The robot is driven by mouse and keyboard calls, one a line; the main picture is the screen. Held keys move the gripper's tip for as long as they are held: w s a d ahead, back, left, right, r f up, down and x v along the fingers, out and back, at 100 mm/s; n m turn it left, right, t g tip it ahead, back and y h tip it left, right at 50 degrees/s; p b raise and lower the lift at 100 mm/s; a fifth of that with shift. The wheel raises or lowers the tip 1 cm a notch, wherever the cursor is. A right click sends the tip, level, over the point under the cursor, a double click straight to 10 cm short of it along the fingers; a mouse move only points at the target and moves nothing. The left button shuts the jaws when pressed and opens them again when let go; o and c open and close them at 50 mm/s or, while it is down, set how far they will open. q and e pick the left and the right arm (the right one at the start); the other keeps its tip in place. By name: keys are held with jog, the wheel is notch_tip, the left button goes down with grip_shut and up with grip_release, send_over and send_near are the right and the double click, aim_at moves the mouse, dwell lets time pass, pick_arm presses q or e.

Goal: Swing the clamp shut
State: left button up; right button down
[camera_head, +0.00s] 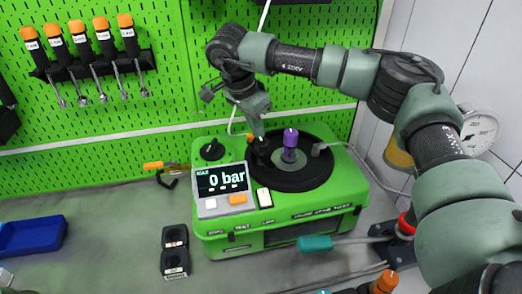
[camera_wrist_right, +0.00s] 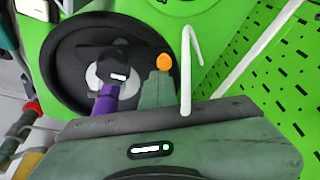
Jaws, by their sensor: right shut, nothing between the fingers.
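A black clamp-like part (camera_head: 261,151) with an orange tip (camera_head: 250,138) sits at the left rim of the black round plate (camera_head: 318,176) on the green pump bench. The orange tip also shows in the right wrist view (camera_wrist_right: 164,62). My right gripper (camera_head: 258,134) is shut and empty, pointing down at this part; I cannot tell whether it touches. A purple-topped fitting (camera_head: 290,139) stands upright on the plate, right of the gripper. It also shows in the right wrist view (camera_wrist_right: 105,99). My left gripper is out of view.
The bench display (camera_head: 220,180) reads 0 bar. A teal-handled lever (camera_head: 315,243) lies in front of the bench. Orange-handled tools (camera_head: 80,47) hang on the green pegboard.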

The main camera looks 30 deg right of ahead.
aim_at(248, 142)
jog(key=shift+w+a, duration=0.2)
jog(key=shift+a, duration=0.45)
jog(key=shift+s+a, duration=0.15)
jog(key=shift+a, duration=1)
jog(key=shift+s+a, duration=0.3)
jog(key=shift+a, duration=0.2)
jog(key=shift+s+a, duration=0.3)
jog(key=shift+a, duration=0.2)
jog(key=shift+s+a, duration=0.25)
jog(key=shift+a, duration=0.05)
jog(key=shift+w+d+r, duration=0.1)
jog(key=shift+r, duration=0.1)
